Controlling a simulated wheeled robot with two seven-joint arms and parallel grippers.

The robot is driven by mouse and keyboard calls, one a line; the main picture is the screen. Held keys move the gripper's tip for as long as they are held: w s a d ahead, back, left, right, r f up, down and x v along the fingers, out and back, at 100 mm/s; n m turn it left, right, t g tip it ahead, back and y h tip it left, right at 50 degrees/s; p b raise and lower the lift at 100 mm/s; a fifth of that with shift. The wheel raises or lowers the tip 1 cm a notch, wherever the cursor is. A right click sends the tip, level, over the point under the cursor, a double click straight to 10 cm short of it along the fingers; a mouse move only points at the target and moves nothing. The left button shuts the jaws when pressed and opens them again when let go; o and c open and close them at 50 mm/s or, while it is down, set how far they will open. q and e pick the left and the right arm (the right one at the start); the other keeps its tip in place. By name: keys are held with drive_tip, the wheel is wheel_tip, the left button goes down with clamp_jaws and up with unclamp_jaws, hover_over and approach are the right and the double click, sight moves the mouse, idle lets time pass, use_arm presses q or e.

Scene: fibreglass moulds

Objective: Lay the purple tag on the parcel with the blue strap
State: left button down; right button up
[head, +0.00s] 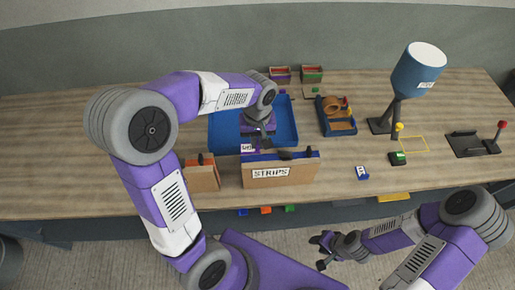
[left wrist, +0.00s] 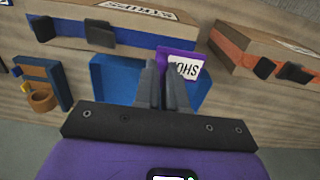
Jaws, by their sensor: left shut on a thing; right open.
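The purple tag (left wrist: 163,54), with a white printed label, is held between the fingertips of my left gripper (left wrist: 165,75). In the head view the tag (head: 247,148) shows under my left gripper (head: 260,141), by the back left end of the parcel with the blue strap (head: 280,172). That parcel is a brown box marked STRIPS, with a blue band and dark clips on top. It also shows in the left wrist view (left wrist: 120,22), upper left of the tag. I cannot tell the tag's height above it. My right gripper (head: 322,252) is open and empty in front of the table.
A parcel with an orange strap (head: 202,178) stands left of the blue-strapped one. A blue tray (head: 285,115) lies behind them, partly under my left arm.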

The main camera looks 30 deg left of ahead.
sight(257, 157)
use_arm(q)
drive_tip(key=shift+s+f, duration=0.2)
drive_tip(key=shift+f, duration=0.85)
drive_tip(key=shift+w+f, duration=0.15)
drive_tip(key=shift+f, duration=1.75)
drive_tip(key=shift+f+b, duration=0.15)
drive_tip(key=shift+b, duration=0.25)
drive_tip(key=c, duration=1.2)
unclamp_jaws()
